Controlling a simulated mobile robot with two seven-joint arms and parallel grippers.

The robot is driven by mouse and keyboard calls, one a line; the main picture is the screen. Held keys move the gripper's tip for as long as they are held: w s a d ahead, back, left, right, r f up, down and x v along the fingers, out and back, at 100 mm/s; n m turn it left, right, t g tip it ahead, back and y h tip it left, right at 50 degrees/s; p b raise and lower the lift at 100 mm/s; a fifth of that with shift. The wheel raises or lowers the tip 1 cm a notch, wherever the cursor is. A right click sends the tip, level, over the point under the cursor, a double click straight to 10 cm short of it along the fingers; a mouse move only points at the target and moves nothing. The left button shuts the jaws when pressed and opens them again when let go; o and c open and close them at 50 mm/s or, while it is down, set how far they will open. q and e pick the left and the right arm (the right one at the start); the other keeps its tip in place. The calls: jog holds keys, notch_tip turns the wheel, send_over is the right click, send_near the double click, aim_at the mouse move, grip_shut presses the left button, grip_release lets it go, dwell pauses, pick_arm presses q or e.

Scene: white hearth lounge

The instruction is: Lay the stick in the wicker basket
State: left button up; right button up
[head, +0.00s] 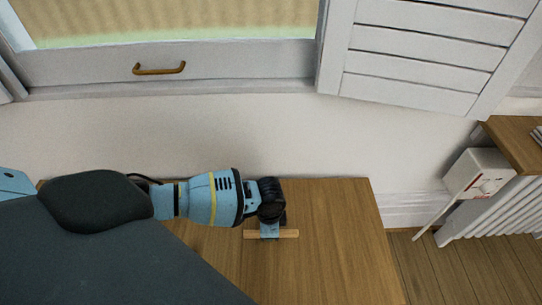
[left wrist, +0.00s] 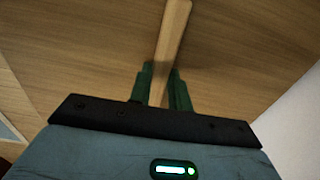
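The stick (head: 289,234) is a short, light-brown wooden bar at the wooden table top, lying left to right in the head view. My left gripper (head: 270,236) reaches down over its middle. In the left wrist view the stick (left wrist: 172,32) runs between the two green fingers of the left gripper (left wrist: 163,78), which sit close against both of its sides. I cannot tell whether the stick touches the table or is slightly above it. No wicker basket shows in either view. My right gripper is not in view.
The wooden table (head: 335,250) is bare to the right of the stick. A white wall and window sill (head: 200,90) stand behind it. A white shutter (head: 425,50) is at upper right. A radiator (head: 490,210) and a wooden shelf (head: 515,138) are at far right.

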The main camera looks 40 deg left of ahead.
pick_arm(q)
grip_shut()
jog(key=shift+r, duration=0.55)
jog(key=r, duration=0.1)
jog(key=r+p, duration=0.1)
jog(key=shift+s+r, duration=0.35)
jog(key=shift+s, duration=0.05)
jog(key=s+p, duration=0.1)
jog(key=s, duration=0.3)
jog(key=s+d+p, duration=0.1)
jog(key=s, duration=0.4)
jog(key=s+d+r+p, duration=0.1)
jog(key=s, duration=0.4)
jog(key=shift+d, duration=0.2)
jog(key=shift+s+d+r, duration=0.1)
jog(key=shift+s, duration=0.4)
